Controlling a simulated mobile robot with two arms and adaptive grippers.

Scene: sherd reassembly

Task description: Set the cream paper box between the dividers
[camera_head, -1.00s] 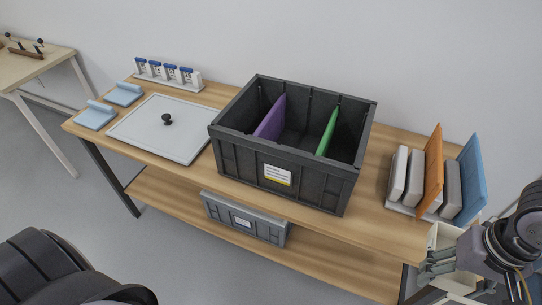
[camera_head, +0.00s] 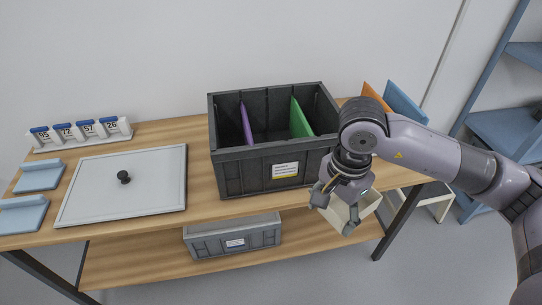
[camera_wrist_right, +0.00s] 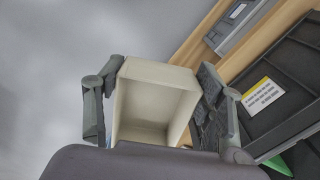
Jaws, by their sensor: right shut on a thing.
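The cream paper box (camera_head: 368,205) is held by my right gripper (camera_head: 335,212), in front of the shelf bench's right part, outside the crate. In the right wrist view the box (camera_wrist_right: 150,105) sits between the two fingers (camera_wrist_right: 158,112), its hollow open side facing the camera, and it looks empty. The dark grey crate (camera_head: 235,168) stands on the bench, up and left of the gripper. Inside it are a purple divider (camera_head: 247,124) and a green divider (camera_head: 300,120), apart, with a gap between them. The crate's floor is mostly hidden. My left gripper is out of view.
A white lid (camera_head: 150,190) with a black knob lies left of the crate. A numbered holder (camera_head: 80,135) and blue pads (camera_head: 40,177) are farther left. Orange (camera_head: 376,97) and blue (camera_head: 404,103) panels stand behind my right arm. A grey bin (camera_head: 232,237) is on the lower shelf.

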